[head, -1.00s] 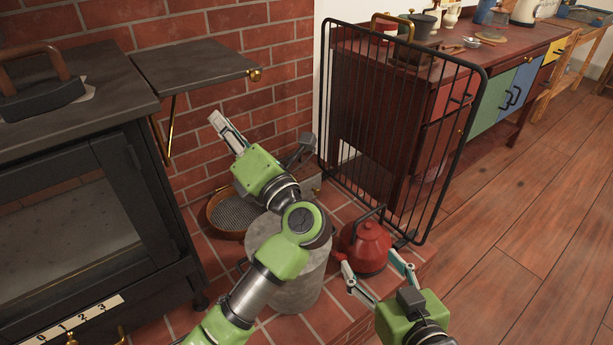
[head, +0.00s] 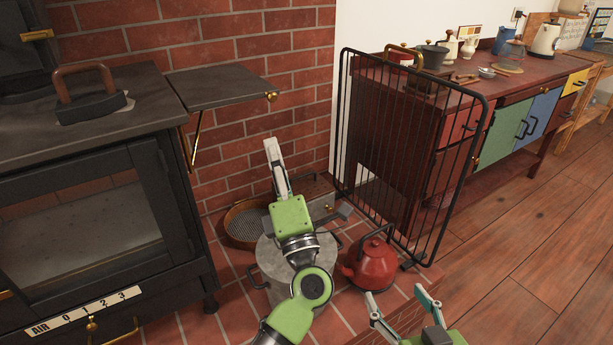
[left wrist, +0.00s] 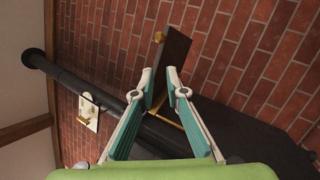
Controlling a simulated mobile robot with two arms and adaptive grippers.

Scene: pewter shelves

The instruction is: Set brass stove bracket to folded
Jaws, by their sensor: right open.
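The brass stove bracket (head: 197,140) is a thin diagonal strut under the dark side shelf (head: 222,84) of the stove, which stands out level with a brass knob (head: 271,96) at its outer corner. My left gripper (head: 271,147) points upward in front of the brick wall, below the knob and right of the bracket in the picture. In the left wrist view my left gripper (left wrist: 159,73) is open and empty. The shelf (left wrist: 172,60) and brass bracket (left wrist: 158,103) show beyond its fingers. My right gripper (head: 401,297) is open and empty at the lower right, near the red kettle.
The black stove (head: 75,215) stands at left with a handled iron (head: 92,105) on top. A grey bucket (head: 283,283), round sieve (head: 245,222) and red kettle (head: 376,262) stand on the brick hearth. A black fireguard (head: 410,150) stands before the red-brown workbench (head: 475,190).

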